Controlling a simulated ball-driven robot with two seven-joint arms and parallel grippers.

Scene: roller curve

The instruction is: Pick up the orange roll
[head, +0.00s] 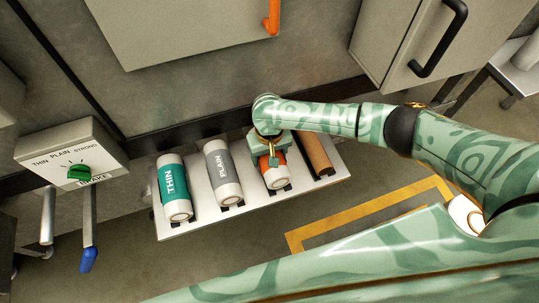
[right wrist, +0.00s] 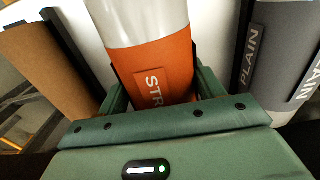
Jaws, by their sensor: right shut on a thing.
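The orange roll (head: 277,177) lies on the white rack, third from the left in the head view, its orange band mostly hidden by my right gripper. My right gripper (head: 269,158) is over it from above. In the right wrist view the orange roll (right wrist: 155,65) shows its white end and part of the lettering "STR", and sits between the two green fingers of the right gripper (right wrist: 153,90), which is shut on it. Whether the roll is clear of the rack I cannot tell. My left gripper is not in view.
On the rack (head: 243,216) are a teal THIN roll (head: 173,187), a grey PLAIN roll (head: 222,170) and a brown roll (head: 314,152), close beside the orange one. A box with a green dial (head: 79,172) is at left. Yellow floor marking (head: 370,208) lies in front.

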